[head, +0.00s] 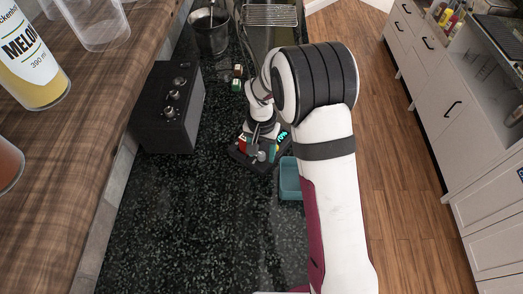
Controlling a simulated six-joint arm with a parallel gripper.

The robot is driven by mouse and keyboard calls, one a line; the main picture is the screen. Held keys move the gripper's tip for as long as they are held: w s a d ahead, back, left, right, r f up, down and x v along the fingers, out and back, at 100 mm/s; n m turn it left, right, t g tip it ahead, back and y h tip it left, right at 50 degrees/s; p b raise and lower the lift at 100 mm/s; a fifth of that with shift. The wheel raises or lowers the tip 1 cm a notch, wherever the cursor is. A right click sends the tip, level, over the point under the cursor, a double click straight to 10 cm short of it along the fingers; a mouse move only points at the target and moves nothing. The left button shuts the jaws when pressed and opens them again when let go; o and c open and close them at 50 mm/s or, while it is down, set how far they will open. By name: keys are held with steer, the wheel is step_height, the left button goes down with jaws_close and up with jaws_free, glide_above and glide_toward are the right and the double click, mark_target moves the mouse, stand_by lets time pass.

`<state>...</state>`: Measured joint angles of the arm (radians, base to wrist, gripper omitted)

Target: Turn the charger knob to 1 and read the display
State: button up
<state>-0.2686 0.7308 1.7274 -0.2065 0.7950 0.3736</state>
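The charger (243,155) is a small dark unit on the speckled black counter, near the middle of the head view. It carries red and teal parts and a small display (283,135) with glowing green characters, too small and tilted to read surely. A small grey, knob-like part shows on its front, but its setting cannot be made out. My gripper (262,135) is over the charger, pointing down at it. Its fingers are small and partly hidden, so I cannot tell whether they are open or shut, or touch the knob.
A black box with several knobs (170,108) stands left of the charger. A teal tray (290,180) lies just right of it. A small red-and-green item (237,77) and a metal bucket (211,35) are behind. The near counter (200,230) is clear.

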mark_target(262, 154)
steer(key=shift+r, duration=0.1)
step_height(262, 154, up, 16)
steer(key=shift+f, duration=0.2)
stand_by(0.3)
steer(key=s+d+r+m+y, duration=0.1)
steer(key=s+d+r, duration=0.2)
steer(key=s, duration=0.5)
steer(key=s+d+r, duration=0.2)
steer(key=s+d, duration=0.2)
steer(key=s, duration=0.3)
steer(key=s+f+m, duration=0.1)
steer(key=s+f, duration=0.2)
steer(key=s, duration=1)
steer(key=shift+d+y, duration=0.4)
steer(key=shift+w, duration=0.1)
